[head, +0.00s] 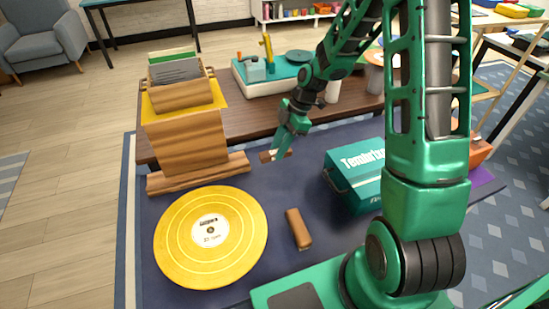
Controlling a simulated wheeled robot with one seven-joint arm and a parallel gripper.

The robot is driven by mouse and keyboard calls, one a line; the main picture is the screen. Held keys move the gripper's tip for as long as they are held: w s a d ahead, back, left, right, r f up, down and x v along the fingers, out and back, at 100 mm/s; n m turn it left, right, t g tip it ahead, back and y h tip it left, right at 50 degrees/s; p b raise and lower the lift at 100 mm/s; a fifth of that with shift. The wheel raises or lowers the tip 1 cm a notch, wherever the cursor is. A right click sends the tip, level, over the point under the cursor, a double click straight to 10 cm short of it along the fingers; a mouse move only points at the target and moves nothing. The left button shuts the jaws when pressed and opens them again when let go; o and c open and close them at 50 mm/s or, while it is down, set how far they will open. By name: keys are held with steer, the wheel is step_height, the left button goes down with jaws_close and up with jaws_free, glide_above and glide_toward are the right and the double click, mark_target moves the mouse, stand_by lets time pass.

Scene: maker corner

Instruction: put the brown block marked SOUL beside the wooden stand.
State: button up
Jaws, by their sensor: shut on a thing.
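My gripper (276,154) is shut on a small brown block (265,156), held over the dark blue mat near the table's middle. Its lettering cannot be read from here. A second brown block (298,229) lies on the mat, closer to me and below the gripper in the picture; no mark shows clearly on it either. The wooden stand (188,145) rises at the left on a wide wooden base (198,175). The held block is apart from the stand, a short way to its right. The gripper's fingertips are small and partly hidden in this view.
A yellow record (180,247) lies in front of the stand. A teal box (350,180) stands to the right. A turntable-like device (262,83) is at the back.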

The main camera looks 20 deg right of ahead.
steer(key=shift+w+a+f, duration=0.1)
steer(key=shift+a+f, duration=0.15)
steer(key=shift+f, duration=1.9)
steer(key=o, duration=1)
